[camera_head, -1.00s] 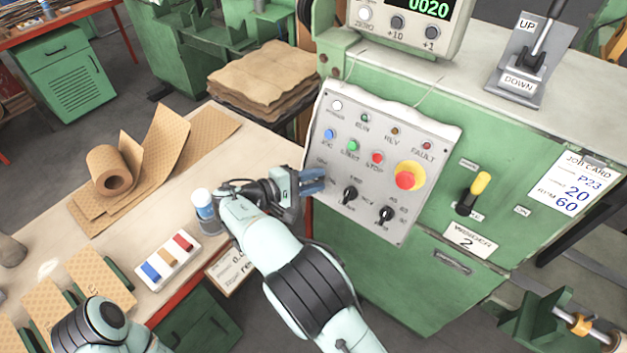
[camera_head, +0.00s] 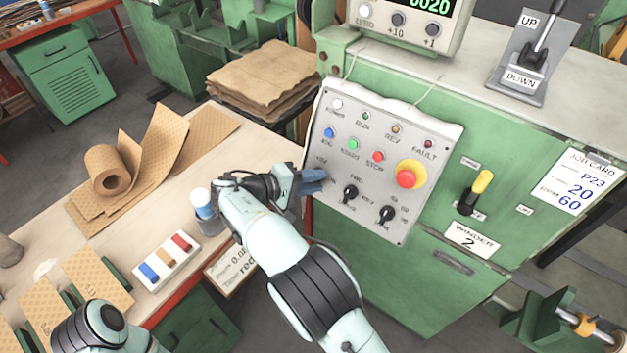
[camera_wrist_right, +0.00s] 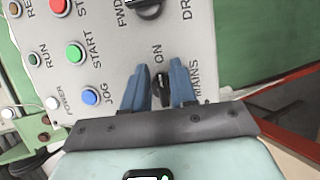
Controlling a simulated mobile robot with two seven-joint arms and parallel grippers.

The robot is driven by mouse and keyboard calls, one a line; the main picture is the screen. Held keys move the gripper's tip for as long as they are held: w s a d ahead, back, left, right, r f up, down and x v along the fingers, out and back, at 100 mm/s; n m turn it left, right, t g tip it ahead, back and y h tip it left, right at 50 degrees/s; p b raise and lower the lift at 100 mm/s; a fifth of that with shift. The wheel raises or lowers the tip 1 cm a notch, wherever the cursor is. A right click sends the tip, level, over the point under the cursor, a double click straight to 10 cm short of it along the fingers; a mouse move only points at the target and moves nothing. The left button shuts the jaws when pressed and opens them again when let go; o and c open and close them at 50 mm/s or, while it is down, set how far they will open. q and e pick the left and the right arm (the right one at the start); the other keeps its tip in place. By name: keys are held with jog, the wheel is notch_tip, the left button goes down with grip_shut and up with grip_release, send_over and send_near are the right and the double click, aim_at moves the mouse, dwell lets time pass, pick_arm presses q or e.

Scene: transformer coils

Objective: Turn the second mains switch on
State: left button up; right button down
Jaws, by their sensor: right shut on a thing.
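The panel (camera_head: 330,215) of the winder labelled 2 carries a mains switch, a small black knob (camera_wrist_right: 163,88) in the right wrist view. It sits between the ON and MAINS lettering, its upper end towards ON. My right gripper (camera_head: 314,182) is at the panel's left lower edge. In the right wrist view its blue fingers (camera_wrist_right: 162,85) stand on either side of the knob and grip it. In the head view the fingers hide the knob. A pale power lamp (camera_wrist_right: 52,103) is on the panel; I cannot tell if it is lit. My left gripper is out of view.
Close to the gripper are the FWD selector (camera_head: 350,193), another black selector (camera_head: 386,214) and the red emergency stop (camera_head: 406,179). A yellow-handled lever (camera_head: 481,183) is further right.

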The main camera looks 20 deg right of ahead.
jog(key=c, duration=1.3)
grip_release()
jog(key=shift+w+a, duration=0.1)
jog(key=shift+a, duration=0.05)
jog(key=shift+o, duration=0.6)
jog(key=shift+w, duration=0.1)
jog(key=p+v, duration=0.1)
jog(key=v, duration=1.2)
jog(key=shift+a+p, duration=0.2)
jog(key=shift+p, duration=0.1)
